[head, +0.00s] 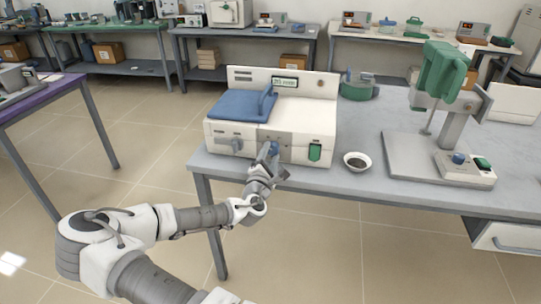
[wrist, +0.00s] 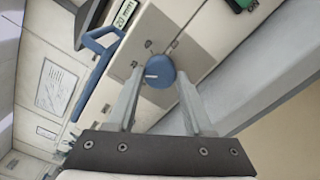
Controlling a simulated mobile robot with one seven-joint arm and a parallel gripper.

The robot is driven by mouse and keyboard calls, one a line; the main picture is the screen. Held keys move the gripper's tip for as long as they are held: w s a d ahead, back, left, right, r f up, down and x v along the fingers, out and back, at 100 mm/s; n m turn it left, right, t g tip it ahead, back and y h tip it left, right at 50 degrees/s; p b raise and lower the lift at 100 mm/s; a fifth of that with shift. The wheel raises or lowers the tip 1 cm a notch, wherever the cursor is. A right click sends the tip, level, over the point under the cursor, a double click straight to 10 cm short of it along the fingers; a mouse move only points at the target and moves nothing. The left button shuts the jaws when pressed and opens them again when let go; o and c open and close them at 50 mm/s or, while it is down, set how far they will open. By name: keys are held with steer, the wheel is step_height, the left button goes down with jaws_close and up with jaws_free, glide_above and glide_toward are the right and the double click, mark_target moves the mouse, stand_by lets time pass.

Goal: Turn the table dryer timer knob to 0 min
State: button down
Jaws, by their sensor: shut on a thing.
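The table dryer (head: 310,118) is a white box with a blue lid on the near left of the grey table. Its small display (head: 285,81) is lit in the head view and seems to read 20 min in the wrist view (wrist: 124,12). The round blue timer knob (wrist: 159,71) is on the dryer's front panel and has a short white mark; it also shows in the head view (head: 275,147). My gripper (wrist: 158,80) has one finger on each side of the knob and is shut on it. My wrist partly hides the knob in the head view.
A small bowl (head: 357,161) stands right of the dryer, and a green-headed device on a stand (head: 440,72) is farther right. The table's front edge is close below the panel.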

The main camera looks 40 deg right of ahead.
steer(key=n, duration=0.4)
steer(key=shift+n, duration=2.6)
steer(key=shift+c, duration=1.5)
jaws_free()
steer(key=shift+s+a, duration=0.1)
